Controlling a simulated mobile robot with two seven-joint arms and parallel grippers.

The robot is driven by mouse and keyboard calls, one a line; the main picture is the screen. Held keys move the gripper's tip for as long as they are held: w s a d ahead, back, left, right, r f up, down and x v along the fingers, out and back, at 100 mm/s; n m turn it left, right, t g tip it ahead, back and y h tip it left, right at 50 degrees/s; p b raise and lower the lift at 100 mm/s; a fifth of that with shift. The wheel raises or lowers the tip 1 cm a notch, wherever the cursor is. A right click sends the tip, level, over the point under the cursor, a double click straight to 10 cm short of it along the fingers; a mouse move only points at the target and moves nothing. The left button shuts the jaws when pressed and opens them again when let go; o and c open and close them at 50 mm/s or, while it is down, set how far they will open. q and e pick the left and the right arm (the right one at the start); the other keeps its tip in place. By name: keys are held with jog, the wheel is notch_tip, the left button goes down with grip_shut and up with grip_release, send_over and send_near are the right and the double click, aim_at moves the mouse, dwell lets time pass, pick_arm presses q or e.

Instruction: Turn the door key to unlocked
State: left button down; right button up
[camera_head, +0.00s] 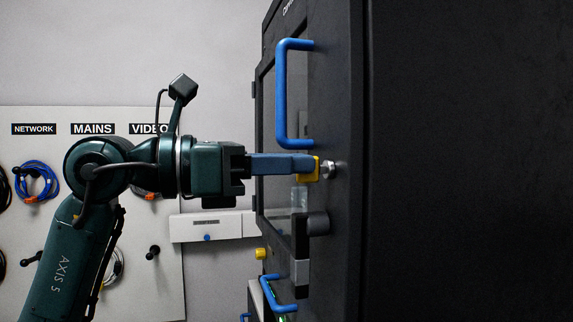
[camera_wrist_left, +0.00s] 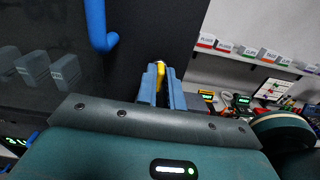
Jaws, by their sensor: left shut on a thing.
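The door key has a yellow head (camera_head: 314,168) and sits in a silver lock (camera_head: 329,170) on the dark cabinet door (camera_head: 335,90). My left gripper (camera_head: 308,166) is shut on the yellow key head, with its blue-grey fingers reaching in from the left. In the left wrist view the yellow key (camera_wrist_left: 160,74) stands upright between the two fingertips. Its silver end is partly hidden by the fingers. I cannot tell the key's exact turn angle. My right gripper does not show.
A blue door handle (camera_head: 281,95) is just above the lock. Behind my arm is a pale board (camera_head: 60,220) with hanging cables and labels. A lower blue handle (camera_head: 272,295) is below the door. In the left wrist view a shelf (camera_wrist_left: 250,60) with labelled bins is on the right.

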pick_arm(q)
jog(key=m+b, duration=0.1)
jog(key=m, duration=0.2)
jog(key=m+b, duration=0.1)
jog(key=m, duration=0.2)
jog(key=m+b, duration=0.2)
jog(key=m, duration=0.2)
jog(key=shift+s+d+f, duration=0.1)
jog(key=shift+s+f, duration=0.1)
jog(key=shift+s, duration=0.05)
jog(key=m+b, duration=0.1)
jog(key=m, duration=0.2)
jog(key=shift+s+f+m, duration=0.1)
jog(key=shift+m, duration=0.2)
jog(key=m, duration=0.3)
jog(key=shift+f+b, duration=0.1)
jog(key=shift+b, duration=0.2)
jog(key=shift+m, duration=0.5)
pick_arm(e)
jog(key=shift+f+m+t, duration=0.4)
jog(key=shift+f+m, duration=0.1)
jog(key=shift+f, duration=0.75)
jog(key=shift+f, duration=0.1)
